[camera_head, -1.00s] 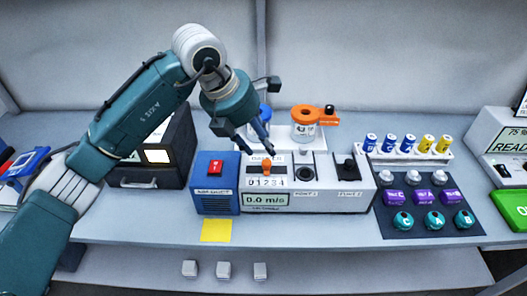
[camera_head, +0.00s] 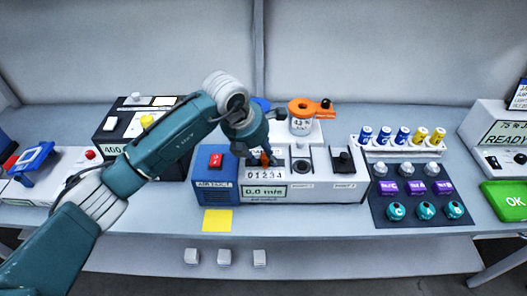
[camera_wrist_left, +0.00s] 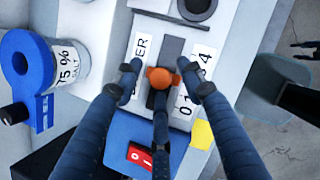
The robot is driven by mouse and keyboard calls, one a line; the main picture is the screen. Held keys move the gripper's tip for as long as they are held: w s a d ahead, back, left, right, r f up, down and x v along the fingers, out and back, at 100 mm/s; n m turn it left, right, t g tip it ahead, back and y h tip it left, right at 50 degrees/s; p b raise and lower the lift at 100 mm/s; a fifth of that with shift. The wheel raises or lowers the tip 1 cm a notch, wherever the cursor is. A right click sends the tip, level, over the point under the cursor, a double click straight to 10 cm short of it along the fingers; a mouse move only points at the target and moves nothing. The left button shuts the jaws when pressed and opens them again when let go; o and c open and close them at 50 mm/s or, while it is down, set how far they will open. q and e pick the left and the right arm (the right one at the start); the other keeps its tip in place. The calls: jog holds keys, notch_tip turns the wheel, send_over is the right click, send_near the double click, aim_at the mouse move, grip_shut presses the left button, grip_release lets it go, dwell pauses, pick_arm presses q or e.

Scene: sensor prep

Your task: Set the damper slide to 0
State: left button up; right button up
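The damper slide has an orange knob (camera_head: 265,158) on a white panel with a 0 1 2 3 4 scale (camera_head: 266,175). The knob stands near the middle of the scale, about at 2; fingers hide part of the numbers. My left gripper (camera_head: 262,150) is down at the knob. In the left wrist view the knob (camera_wrist_left: 162,77) sits between my spread left fingers (camera_wrist_left: 160,78). The right-hand finger is close to it or touching, and a gap shows on the other side. A dark claw-like shape at the wrist view's right edge may be my right gripper; its state is unclear.
The blue unit with a red switch (camera_head: 215,160) adjoins the panel on the left. Behind is an orange-lidded jar (camera_head: 300,118); a blue-ringed jar (camera_wrist_left: 68,62) is near my fingers. A yellow note (camera_head: 217,220) lies in front.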

pick_arm(q)
jog(key=shift+c, duration=0.5)
grip_shut()
jog(key=shift+a, duration=0.1)
jog(key=a+b, duration=0.1)
jog(key=a, duration=0.2)
jog(key=shift+w+a+b, duration=0.1)
jog(key=shift+a+b, duration=0.2)
jog(key=shift+b, duration=0.05)
jog(key=shift+a, duration=0.3)
jog(key=shift+r, duration=0.1)
grip_release()
jog(key=shift+o, duration=0.5)
